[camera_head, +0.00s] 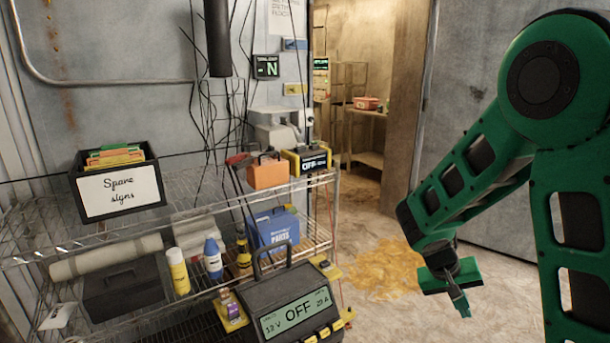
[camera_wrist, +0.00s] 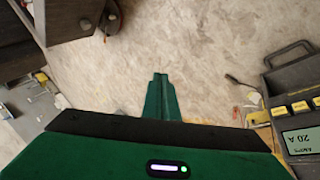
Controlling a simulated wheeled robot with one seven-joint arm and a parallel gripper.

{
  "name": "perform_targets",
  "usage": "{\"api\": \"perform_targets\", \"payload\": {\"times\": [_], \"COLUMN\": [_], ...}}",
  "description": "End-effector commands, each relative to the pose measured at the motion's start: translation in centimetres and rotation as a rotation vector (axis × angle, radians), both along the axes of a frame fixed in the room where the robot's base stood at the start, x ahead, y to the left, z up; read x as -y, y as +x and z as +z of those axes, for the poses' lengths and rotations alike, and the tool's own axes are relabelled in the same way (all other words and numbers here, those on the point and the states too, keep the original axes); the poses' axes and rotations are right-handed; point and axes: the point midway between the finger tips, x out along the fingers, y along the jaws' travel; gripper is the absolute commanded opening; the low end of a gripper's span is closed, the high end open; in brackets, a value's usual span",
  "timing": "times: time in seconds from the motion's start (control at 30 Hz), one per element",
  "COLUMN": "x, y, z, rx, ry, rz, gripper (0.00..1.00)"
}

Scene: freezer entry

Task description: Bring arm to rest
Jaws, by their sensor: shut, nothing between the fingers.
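My green arm reaches in from the right in the head view, bent at the elbow, with its forearm sloping down to the left. My gripper (camera_head: 462,305) hangs at the end of it over the floor, pointing down. It is shut and empty. In the wrist view my gripper (camera_wrist: 160,80) shows its green fingers together over bare floor, touching nothing.
A wire shelf (camera_head: 200,215) on the left holds a spare signs box (camera_head: 120,190), an orange box (camera_head: 268,174) and bottles. A dark power unit (camera_head: 295,305) reading OFF stands in front; it also shows at right in the wrist view (camera_wrist: 302,140). A yellowish stain (camera_head: 385,268) marks the floor.

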Motion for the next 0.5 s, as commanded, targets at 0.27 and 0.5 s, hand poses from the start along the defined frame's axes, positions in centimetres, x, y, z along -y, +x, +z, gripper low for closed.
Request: {"api": "perform_targets", "payload": {"times": [0.27, 0.5], "x": [3.7, 4.8], "y": [-7.7, -14.7], "z": [4.8, 8.1], "rx": [-0.017, -0.012], "ry": [0.186, 0.337], "rz": [-0.14, -0.215], "gripper": [0.0, 0.0]}}
